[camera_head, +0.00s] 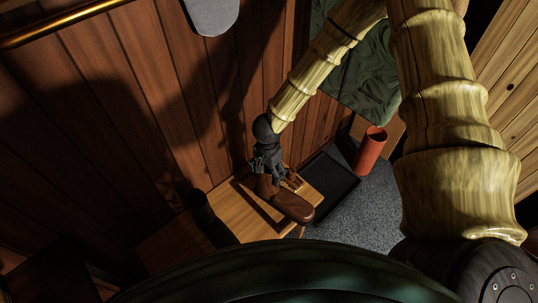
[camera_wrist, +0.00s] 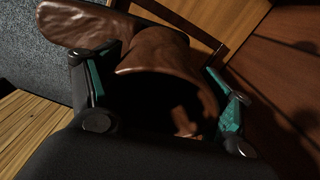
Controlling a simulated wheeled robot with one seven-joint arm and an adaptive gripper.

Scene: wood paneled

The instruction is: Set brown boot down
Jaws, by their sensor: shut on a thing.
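The brown boot (camera_head: 292,207) is at the wooden bench (camera_head: 316,188) in the head view, its toe pointing to the lower right. My gripper (camera_head: 268,166) is shut on the boot's shaft from above. In the wrist view the boot (camera_wrist: 150,50) fills the space between the teal-padded fingers (camera_wrist: 160,95), its dark opening facing the camera and its toe at the upper left. The boot looks upright, on or just above the bench top; I cannot tell if its sole touches. Part of the shaft is hidden by my gripper.
A black tray (camera_head: 330,178) lies on the grey carpet (camera_head: 368,210) right of the bench. A red cylinder (camera_head: 370,151) stands by the tray. A dark boot-like object (camera_head: 211,219) is left of the brown boot. The wood-paneled wall (camera_head: 130,100) is close behind.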

